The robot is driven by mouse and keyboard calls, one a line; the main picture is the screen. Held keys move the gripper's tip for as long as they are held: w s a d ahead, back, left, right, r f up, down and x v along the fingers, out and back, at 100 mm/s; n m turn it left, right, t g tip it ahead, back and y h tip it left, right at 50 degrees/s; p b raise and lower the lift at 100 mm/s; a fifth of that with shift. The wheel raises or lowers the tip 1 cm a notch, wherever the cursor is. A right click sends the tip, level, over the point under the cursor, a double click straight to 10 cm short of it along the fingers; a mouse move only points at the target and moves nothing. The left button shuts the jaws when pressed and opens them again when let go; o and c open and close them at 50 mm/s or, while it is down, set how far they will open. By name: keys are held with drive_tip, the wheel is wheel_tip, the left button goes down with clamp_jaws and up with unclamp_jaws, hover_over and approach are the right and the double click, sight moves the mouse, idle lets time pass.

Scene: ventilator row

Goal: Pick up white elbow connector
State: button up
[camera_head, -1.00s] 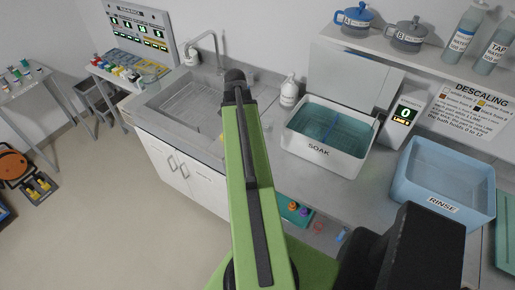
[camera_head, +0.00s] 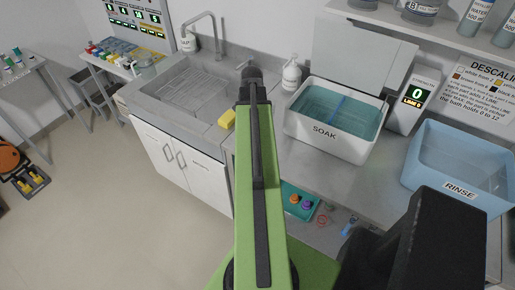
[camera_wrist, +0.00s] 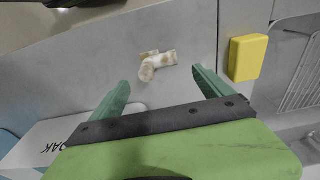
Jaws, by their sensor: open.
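The white elbow connector (camera_wrist: 155,64) lies on the grey steel counter in the wrist view. It is a bent tube with brownish stains. My gripper (camera_wrist: 157,88) is open, with its two green fingers apart. The connector lies beyond the fingertips, between their lines, and is not between the fingers. In the head view my green arm (camera_head: 262,190) covers the middle of the picture. The connector and the gripper fingers cannot be made out there.
A yellow sponge (camera_wrist: 248,57) lies right of the connector, beside the sink (camera_head: 185,92). The white SOAK tub (camera_head: 318,135) holds teal liquid. The blue RINSE tub (camera_head: 450,180) stands farther right.

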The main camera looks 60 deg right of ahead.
drive_tip(key=shift+f+b, duration=2.6)
drive_tip(key=shift+f, duration=0.5)
drive_tip(key=shift+r, duration=0.15)
drive_tip(key=c, duration=1.4)
